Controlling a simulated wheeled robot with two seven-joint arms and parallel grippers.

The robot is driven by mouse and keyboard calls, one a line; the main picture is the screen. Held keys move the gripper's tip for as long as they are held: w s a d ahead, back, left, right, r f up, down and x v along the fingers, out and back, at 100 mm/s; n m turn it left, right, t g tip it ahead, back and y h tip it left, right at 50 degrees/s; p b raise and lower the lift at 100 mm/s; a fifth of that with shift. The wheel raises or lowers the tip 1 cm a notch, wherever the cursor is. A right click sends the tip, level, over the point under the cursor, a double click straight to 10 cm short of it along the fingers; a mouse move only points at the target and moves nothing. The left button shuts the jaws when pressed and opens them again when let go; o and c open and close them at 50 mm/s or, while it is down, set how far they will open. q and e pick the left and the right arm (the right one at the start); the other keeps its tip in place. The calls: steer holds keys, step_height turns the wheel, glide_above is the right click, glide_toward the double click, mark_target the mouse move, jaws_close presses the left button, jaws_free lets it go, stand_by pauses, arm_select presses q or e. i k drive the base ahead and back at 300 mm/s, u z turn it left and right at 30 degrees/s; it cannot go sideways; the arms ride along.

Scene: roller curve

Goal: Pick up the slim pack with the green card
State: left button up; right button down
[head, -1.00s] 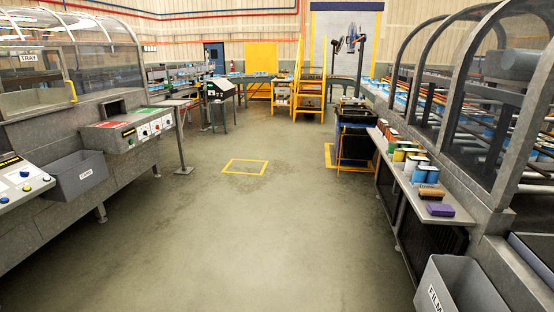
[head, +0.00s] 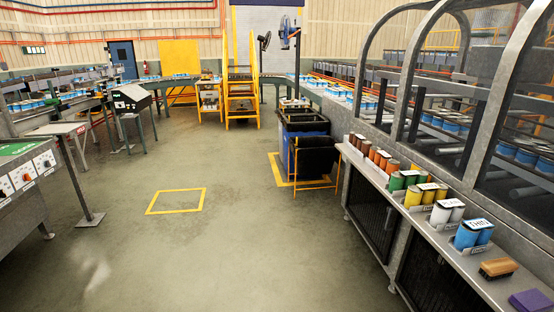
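A row of small can packs stands on the long shelf (head: 374,173) at the right. A green pack (head: 397,182) is near the middle of the row, between an orange pack (head: 380,160) and a yellow pack (head: 413,197). Light cards or labels show on and by the packs. They are too small to tell their colours or which pack is slim. Neither of my grippers is in view.
A white pack (head: 441,214), a blue pack (head: 466,236), a brush (head: 497,268) and a purple block (head: 531,300) are nearer on the shelf. A dark bin (head: 318,157) stands beyond its far end. The floor (head: 250,240) left of the shelf is clear.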

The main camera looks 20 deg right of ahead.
mark_target(399, 182)
steer(key=z, duration=0.55)
steer(key=i, duration=1.8)
steer(key=z, duration=1.7)
steer(key=i, duration=1.1)
steer(key=z, duration=0.55)
